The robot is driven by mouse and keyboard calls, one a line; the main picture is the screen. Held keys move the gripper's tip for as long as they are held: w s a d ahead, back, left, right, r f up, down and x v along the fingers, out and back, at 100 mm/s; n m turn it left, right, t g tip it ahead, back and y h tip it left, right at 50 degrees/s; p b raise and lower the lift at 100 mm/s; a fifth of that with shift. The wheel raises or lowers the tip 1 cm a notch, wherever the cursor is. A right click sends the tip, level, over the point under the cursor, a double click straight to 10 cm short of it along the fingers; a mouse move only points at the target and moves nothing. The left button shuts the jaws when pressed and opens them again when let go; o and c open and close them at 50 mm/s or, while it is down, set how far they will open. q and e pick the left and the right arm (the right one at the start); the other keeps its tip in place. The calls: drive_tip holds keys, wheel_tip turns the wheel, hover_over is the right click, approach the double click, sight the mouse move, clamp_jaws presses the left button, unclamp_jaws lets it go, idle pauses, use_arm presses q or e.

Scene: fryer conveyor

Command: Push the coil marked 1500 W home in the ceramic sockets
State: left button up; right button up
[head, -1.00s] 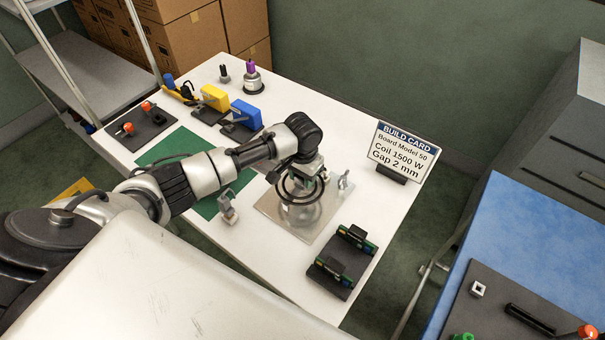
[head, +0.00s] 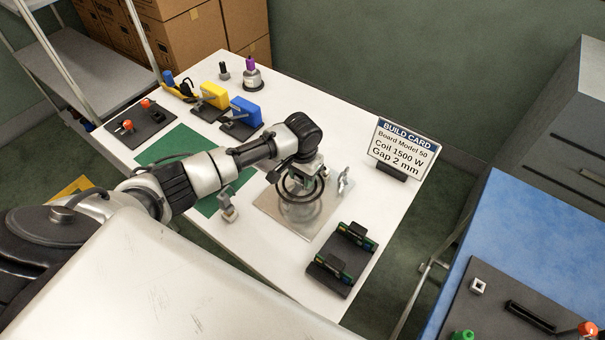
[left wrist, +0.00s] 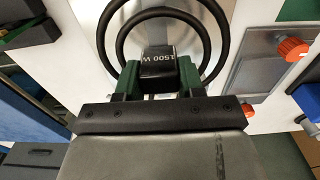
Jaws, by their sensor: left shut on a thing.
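The coil marked 1500 W (left wrist: 213,34) is a set of black rings with a black block that carries the white label in the left wrist view. In the head view the coil (head: 283,186) is upside of a round, shiny base on a square plate (head: 268,216). My left gripper (left wrist: 159,82) is shut on the labelled block, and it also shows in the head view (head: 308,170) over the plate. The ceramic sockets are hidden or too small to make out. My right gripper is not in view.
A build card (head: 404,148) reads Coil 1500 W, Gap 2 mm. A black rack (head: 336,286) with green boards stands at the front. Blue (head: 246,112) and yellow (head: 215,95) tools and a green mat (head: 170,145) lie left. Metal clamps (head: 228,206) flank the plate.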

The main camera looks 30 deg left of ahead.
use_arm(q)
drive_tip(key=shift+f+b, duration=0.35)
drive_tip(key=shift+f, duration=0.45)
drive_tip(key=o, duration=1.1)
drive_tip(key=shift+r+p, duration=3.05)
drive_tip(key=shift+p, duration=0.6)
